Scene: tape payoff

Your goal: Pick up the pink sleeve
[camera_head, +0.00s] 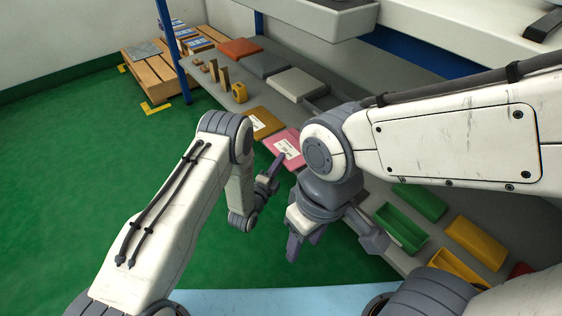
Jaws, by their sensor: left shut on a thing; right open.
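The pink sleeve (292,135) is a flat pink piece with a white label. It is at the edge of the grey shelf, beside a brown-yellow sleeve with a label. My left gripper (275,165) is at its near left edge, shut on it. The fingers overlap that edge, and the exact grip is partly hidden. Whether the sleeve is lifted off the shelf cannot be told. Part of its right side is hidden by my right arm. My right gripper (333,243) is open and empty, nearer and lower, with its fingers spread.
Green (401,229) and yellow bins (455,266) stand at the right. A blue post (172,50) rises by a wooden pallet (160,72). Green floor is free at left.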

